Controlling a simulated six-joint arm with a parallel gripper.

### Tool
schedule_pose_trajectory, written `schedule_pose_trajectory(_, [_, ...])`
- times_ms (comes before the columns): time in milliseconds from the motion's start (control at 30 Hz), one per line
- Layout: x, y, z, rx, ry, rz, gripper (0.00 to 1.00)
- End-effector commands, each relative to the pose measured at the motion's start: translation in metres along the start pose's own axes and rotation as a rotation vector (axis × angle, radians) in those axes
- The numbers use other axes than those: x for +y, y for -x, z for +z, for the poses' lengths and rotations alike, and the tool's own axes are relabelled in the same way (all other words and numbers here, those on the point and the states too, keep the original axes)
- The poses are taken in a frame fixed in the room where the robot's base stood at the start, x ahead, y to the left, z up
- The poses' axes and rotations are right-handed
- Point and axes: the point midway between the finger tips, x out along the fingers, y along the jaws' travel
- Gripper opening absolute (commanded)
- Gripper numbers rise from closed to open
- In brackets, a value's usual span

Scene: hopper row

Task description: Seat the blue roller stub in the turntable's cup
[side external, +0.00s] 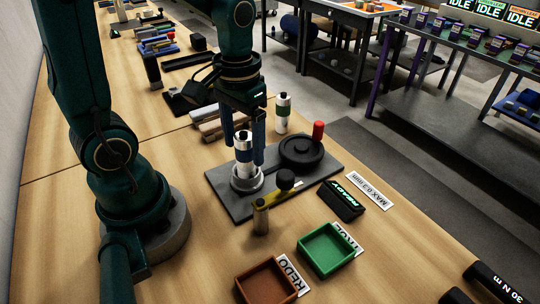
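A white roller stub (244,142) with a dark top and a dark blue-green band stands upright between the two blue fingers of my gripper (244,150). The fingers flank it closely; I cannot tell whether they touch it. Its lower end is at the pale grey ring-shaped cup (247,185) on the dark base plate (226,203). The cup's near rim hides the stub's foot, so I cannot tell how deep it sits. A second white stub with a green band (283,112) stands upright on the bench behind the plate.
A black-knobbed lever (284,181) and metal post (261,218) are in front. Green (329,249) and brown (266,284) trays and a black READY block (341,200) stand nearer.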

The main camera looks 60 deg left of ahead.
Motion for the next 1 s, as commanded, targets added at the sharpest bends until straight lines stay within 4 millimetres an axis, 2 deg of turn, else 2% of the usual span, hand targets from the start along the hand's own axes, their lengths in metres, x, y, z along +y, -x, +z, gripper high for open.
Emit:
schedule_pose_trajectory(300, [0.000, 0.003, -0.001, 0.005, 0.000, 0.000, 0.78])
schedule_pose_trajectory(700, [0.000, 0.045, -0.001, 0.005, 0.000, 0.000, 0.78])
schedule_pose_trajectory(1000, [0.000, 0.052, 0.000, 0.002, 0.000, 0.000, 0.78])
